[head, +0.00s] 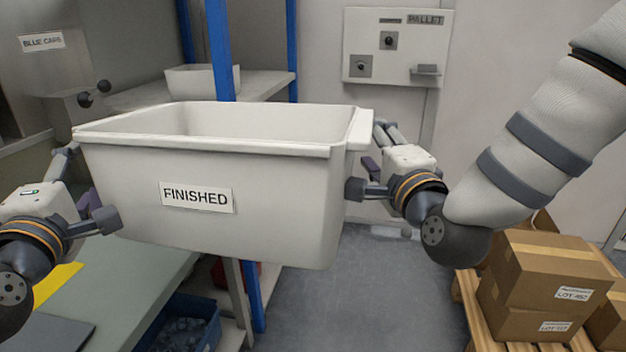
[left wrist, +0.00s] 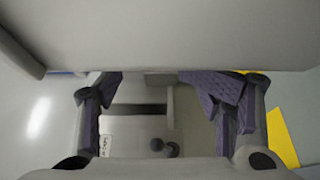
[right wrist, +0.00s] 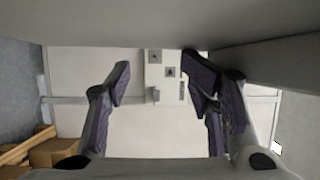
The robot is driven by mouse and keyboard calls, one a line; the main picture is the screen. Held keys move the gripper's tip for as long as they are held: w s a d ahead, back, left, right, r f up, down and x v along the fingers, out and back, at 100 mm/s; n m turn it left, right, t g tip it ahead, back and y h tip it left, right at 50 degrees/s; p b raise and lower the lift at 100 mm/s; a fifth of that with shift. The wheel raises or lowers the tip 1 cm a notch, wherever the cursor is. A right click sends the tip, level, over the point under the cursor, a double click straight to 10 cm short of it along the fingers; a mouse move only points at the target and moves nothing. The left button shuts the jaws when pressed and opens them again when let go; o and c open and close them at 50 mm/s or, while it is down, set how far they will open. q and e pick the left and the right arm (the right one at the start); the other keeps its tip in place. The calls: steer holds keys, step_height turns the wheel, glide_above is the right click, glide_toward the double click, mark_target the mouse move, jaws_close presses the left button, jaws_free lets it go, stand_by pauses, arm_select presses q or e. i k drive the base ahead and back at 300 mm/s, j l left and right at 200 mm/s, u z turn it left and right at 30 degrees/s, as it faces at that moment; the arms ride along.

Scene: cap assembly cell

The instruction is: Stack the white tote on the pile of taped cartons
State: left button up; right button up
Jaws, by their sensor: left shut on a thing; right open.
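The white tote (head: 250,200), labelled FINISHED, hangs level in the air in the middle of the head view, between my two grippers. My left gripper (head: 86,190) is shut on its left end; the tote wall fills the top of the left wrist view (left wrist: 170,35). My right gripper (head: 372,165) is open at the tote's right end; whether its fingers touch the tote I cannot tell. The tote also spans the top of the right wrist view (right wrist: 150,25). The pile of taped cartons (head: 540,275) stands at the lower right, partly hidden by my right arm.
The cartons stand on a wooden pallet (head: 478,318). A bench (head: 130,265) with a yellow sheet (head: 58,284) is at lower left. A blue bin (head: 185,325) sits below it. A shelf with blue posts (head: 222,50) stands behind the tote. Grey floor (head: 385,285) is clear between.

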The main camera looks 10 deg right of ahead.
mark_target(557, 253)
steer(key=i+l+z, duration=0.1)
steer(key=z, duration=0.35)
steer(key=i+z, duration=0.2)
steer(key=z, duration=0.2)
steer(key=i, duration=1.1)
steer(key=i+j+z, duration=0.15)
steer(key=i+z, duration=0.4)
steer(key=z, duration=0.3)
steer(key=j+z, duration=0.1)
steer(key=z, duration=0.35)
steer(key=i+j+z, duration=0.1)
steer(key=z, duration=0.3)
steer(key=j+z, duration=0.1)
steer(key=z, duration=0.35)
